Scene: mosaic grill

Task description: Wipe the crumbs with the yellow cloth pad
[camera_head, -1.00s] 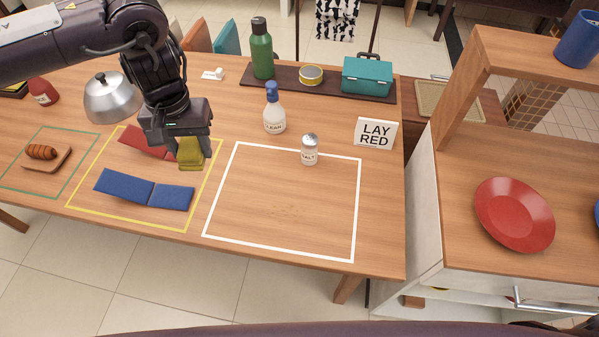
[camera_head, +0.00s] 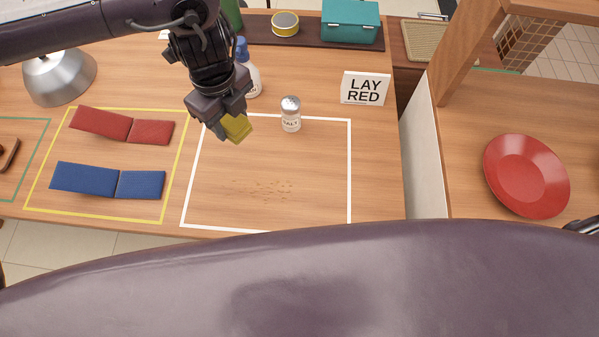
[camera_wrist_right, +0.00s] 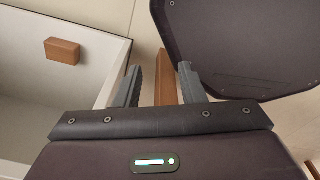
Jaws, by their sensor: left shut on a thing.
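The yellow cloth pad (camera_head: 238,127) is held in my left gripper (camera_head: 228,117), which is shut on it. The pad hangs above the upper left part of the white-outlined area (camera_head: 351,170), apart from the crumbs. The crumbs (camera_head: 264,188) lie scattered on the wood in the lower middle of that area, below and right of the pad. My right gripper (camera_wrist_right: 160,84) shows in the right wrist view with its two fingers apart and nothing held between them.
A salt shaker (camera_head: 291,115) stands at the area's top edge, right of the pad. A spray bottle (camera_head: 251,82) is partly hidden behind my left arm. Red (camera_head: 122,126) and blue (camera_head: 108,181) cloths lie left. A "LAY RED" sign (camera_head: 365,88) stands behind right; a red plate (camera_head: 526,176) is far right.

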